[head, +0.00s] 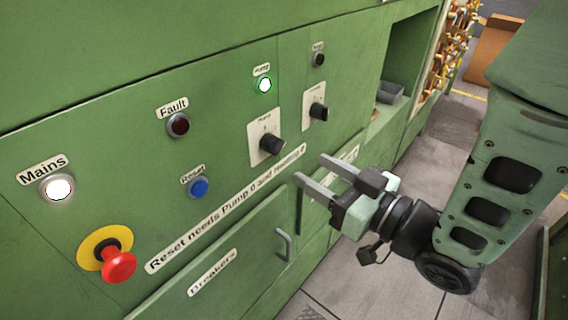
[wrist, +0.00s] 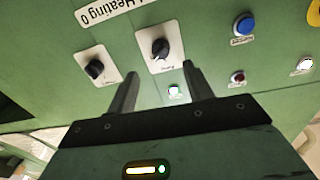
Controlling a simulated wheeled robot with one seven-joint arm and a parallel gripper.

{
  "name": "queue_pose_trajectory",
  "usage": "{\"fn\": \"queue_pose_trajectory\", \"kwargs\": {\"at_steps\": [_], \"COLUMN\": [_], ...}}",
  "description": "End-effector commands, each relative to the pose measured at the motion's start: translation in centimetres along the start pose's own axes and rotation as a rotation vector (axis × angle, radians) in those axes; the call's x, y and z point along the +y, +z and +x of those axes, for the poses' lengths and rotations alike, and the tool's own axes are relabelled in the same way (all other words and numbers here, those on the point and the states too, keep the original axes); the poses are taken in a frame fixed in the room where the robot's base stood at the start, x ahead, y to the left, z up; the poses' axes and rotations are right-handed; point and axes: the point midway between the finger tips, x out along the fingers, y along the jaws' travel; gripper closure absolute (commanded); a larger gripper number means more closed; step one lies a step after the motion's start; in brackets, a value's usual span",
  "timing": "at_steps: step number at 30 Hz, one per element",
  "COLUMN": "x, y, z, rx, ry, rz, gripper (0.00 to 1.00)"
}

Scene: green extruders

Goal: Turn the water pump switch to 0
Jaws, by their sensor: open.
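The water pump switch (head: 271,144) is a black rotary knob on a white plate on the green panel, below a lit green pump lamp (head: 264,85). The knob's exact position is too small to read. In the wrist view the pump switch (wrist: 160,49) shows just beyond and between the fingertips, with the picture upside down. My gripper (head: 311,169) is open and empty, to the lower right of the pump switch and apart from it. Both fingers (wrist: 160,68) show in the wrist view.
The similar heating switch (head: 318,111) sits right of the pump switch. A red emergency stop (head: 118,264), blue reset button (head: 198,187), dark fault lamp (head: 178,125) and lit mains lamp (head: 57,188) are to the left.

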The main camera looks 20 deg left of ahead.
Motion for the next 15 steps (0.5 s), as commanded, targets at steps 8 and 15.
{"fn": "queue_pose_trajectory", "kwargs": {"at_steps": [8, 15], "x": [-0.2, -0.1], "y": [-0.5, -0.2], "z": [5.2, 7.7], "rx": [-0.001, -0.002], "ry": [-0.005, -0.003], "rz": [-0.001, 0.000], "gripper": [0.49, 0.49]}}
